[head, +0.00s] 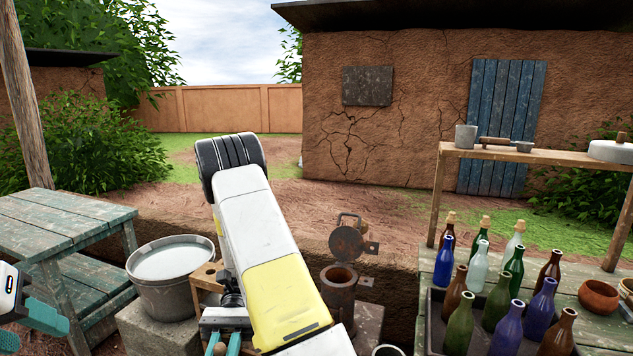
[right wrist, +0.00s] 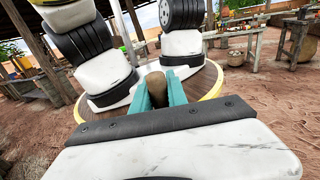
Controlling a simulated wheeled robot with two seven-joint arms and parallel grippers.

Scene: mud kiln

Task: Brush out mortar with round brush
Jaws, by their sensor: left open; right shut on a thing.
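My right gripper (head: 222,338) is low in the middle of the head view, below my raised white and yellow arm. In the right wrist view its teal fingers (right wrist: 160,92) are shut on a brown rounded piece, seemingly the brush handle (right wrist: 157,88); no bristles show. My left gripper (head: 32,312) is cut off at the left edge, open. I cannot tell for sure which vessel is the mortar. A rusty cylindrical vessel (head: 338,300) with its lid (head: 347,243) raised stands right of my arm. A grey round rim (head: 388,350) shows at the bottom edge.
A bucket of pale liquid (head: 168,278) stands on a stone block, beside a wooden frame (head: 205,275) partly hidden by my arm. A green table (head: 60,225) is at left. Several bottles (head: 490,300) crowd the right bench, below a shelf (head: 535,153) with small vessels.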

